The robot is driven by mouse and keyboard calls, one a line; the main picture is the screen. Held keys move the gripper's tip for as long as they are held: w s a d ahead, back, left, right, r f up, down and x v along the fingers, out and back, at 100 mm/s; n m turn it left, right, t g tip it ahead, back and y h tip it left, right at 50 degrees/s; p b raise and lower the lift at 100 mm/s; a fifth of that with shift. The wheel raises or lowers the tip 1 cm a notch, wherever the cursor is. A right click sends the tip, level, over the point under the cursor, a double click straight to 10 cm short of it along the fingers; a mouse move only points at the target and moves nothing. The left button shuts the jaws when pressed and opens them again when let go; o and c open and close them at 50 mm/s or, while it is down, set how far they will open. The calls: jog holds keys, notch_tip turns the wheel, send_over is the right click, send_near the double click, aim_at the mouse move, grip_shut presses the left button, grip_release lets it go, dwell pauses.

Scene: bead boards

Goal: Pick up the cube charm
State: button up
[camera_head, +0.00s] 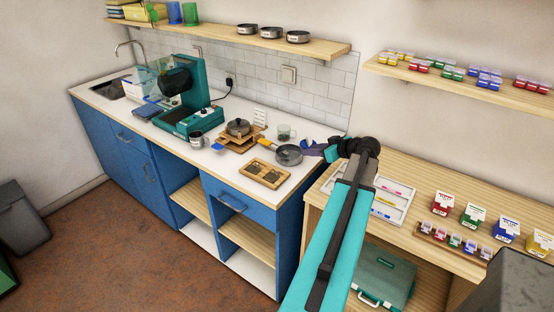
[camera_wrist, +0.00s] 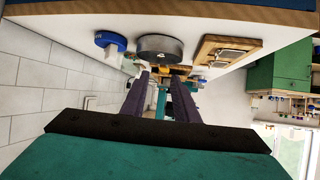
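I cannot make out a cube charm in either view. A white tray (camera_head: 404,220) with small coloured pieces lies on the wooden table right of the counter, partly behind my arm; its pieces are too small to tell apart. My gripper (camera_head: 308,150) is over the counter's right end, pointing left, close to a round grey pan in the head view. In the wrist view my gripper (camera_wrist: 162,76) has its two dark purple fingers apart, with no object seen held between them. The wrist picture is turned over, with the counter along its top.
The counter holds the pan (camera_head: 289,155), a wooden tray (camera_head: 265,174) and a teal coffee machine (camera_head: 188,110). Coloured cartons (camera_head: 442,204) and a rack of small packs (camera_head: 453,243) stand on the wooden table (camera_head: 440,173). A wall shelf (camera_head: 460,83) holds more small packs.

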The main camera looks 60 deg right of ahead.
jog(key=shift+w+f+b, duration=0.25)
jog(key=shift+f+b, duration=0.1)
jog(key=shift+f, duration=0.3)
jog(key=shift+w, duration=0.15)
jog(key=shift+w+d+f, duration=0.15)
jog(key=shift+w, duration=0.25)
jog(key=p, duration=0.3)
send_near(285, 153)
jog(key=shift+d+x, duration=0.2)
jog(key=shift+x, duration=0.7)
jog(key=shift+d+x, duration=0.2)
jog(key=shift+x, duration=0.7)
jog(key=shift+s, duration=0.1)
